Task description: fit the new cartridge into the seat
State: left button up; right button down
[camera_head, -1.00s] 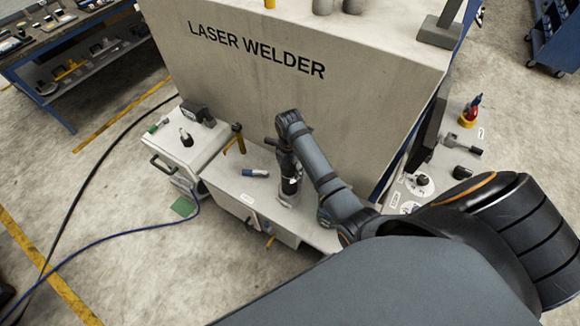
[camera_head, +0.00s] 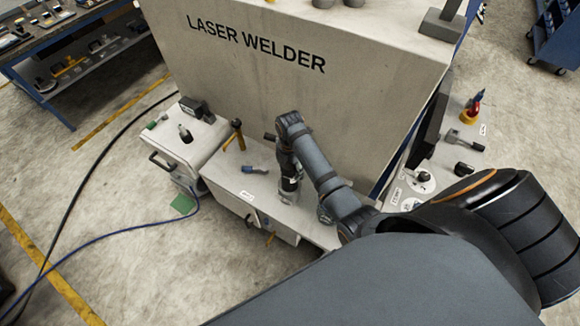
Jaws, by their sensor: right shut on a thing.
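My right gripper (camera_head: 289,188) points down over the low grey ledge (camera_head: 225,176) in front of the laser welder. It is shut on a small piece at its tips, which I take to be the new cartridge; the fingers hide most of it. A pale round spot or base shows just below the tips. I cannot make out the seat's opening, or whether the piece is in it or above it. A small blue and grey cylinder (camera_head: 255,169) lies on the ledge left of the gripper. My left gripper is not in view.
A yellow-handled tool (camera_head: 236,135) stands behind the blue cylinder. A pale cabinet (camera_head: 176,152) with a dark-topped piece (camera_head: 185,133) is at left. A side shelf (camera_head: 440,160) at right carries a knob-like part (camera_head: 422,178) and a red-and-yellow item (camera_head: 472,108). The welder's wall (camera_head: 300,100) rises behind.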

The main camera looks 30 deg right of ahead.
jog(key=shift+f+b, duration=1.15)
jog(key=shift+f, duration=1.25)
jog(key=shift+c, duration=2.4)
grip_release()
jog(key=shift+o, duration=0.6)
notch_tip(320, 180, up, 12)
